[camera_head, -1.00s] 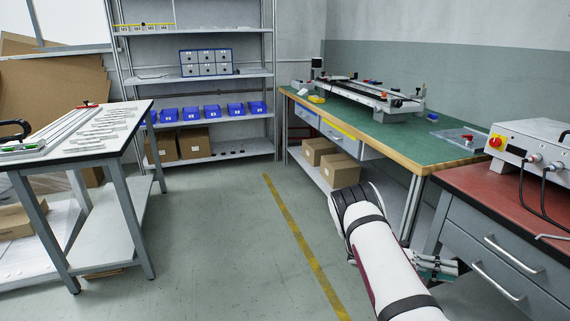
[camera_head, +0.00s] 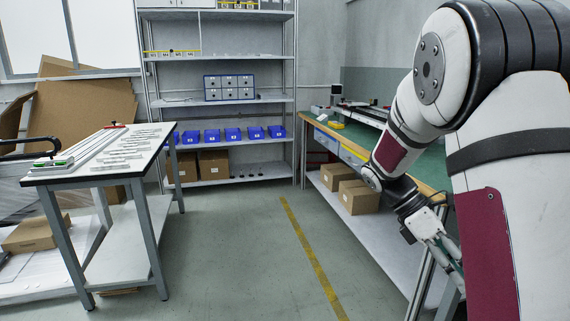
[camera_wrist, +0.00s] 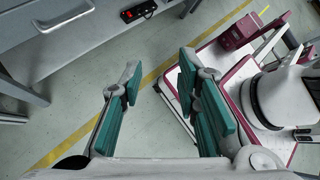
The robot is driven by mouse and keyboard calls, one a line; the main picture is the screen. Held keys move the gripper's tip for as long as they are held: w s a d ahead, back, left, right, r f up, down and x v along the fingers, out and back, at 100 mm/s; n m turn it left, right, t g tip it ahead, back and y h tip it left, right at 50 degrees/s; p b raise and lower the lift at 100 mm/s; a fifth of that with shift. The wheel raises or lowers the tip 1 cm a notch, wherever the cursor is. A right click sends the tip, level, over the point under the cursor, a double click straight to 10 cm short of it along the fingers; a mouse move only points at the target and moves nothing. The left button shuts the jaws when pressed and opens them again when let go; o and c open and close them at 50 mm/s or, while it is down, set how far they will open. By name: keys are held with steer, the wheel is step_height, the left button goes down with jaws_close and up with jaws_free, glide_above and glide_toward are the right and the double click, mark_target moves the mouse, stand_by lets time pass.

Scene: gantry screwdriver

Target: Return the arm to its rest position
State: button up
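My arm fills the right side of the head view, bent at the elbow, with its forearm slanting down. My gripper (camera_head: 448,248) hangs low in front of the green-topped bench (camera_head: 432,172), partly cut off behind my arm. In the wrist view my gripper (camera_wrist: 160,95) shows two green-padded fingers spread wide apart. My own base is at the right of the wrist view.
A white-topped table (camera_head: 70,172) with a rail stands at left. A shelf rack (camera_head: 230,102) with blue bins (camera_head: 233,134) is at the back. Cardboard boxes (camera_head: 359,197) sit on the bench's lower shelf. The floor (camera_head: 225,250) in the middle is clear. Grey drawers (camera_wrist: 85,25) are near my gripper.

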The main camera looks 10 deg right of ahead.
steer(key=s+a+r+m+t+y, duration=0.35)
steer(key=s+a+r+m, duration=0.3)
steer(key=s+a, duration=0.4)
steer(key=s+a+f+m+t+y, duration=0.1)
steer(key=s+a+m+t+y, duration=0.35)
steer(key=s+a, duration=0.7)
step_height(320, 180, up, 33)
steer(key=d+m+t+h+p, duration=0.1)
steer(key=t+p, duration=0.3)
steer(key=p, duration=2.7)
steer(key=shift+t+h, duration=0.4)
steer(key=shift+h, duration=0.1)
steer(key=shift+d, duration=0.1)
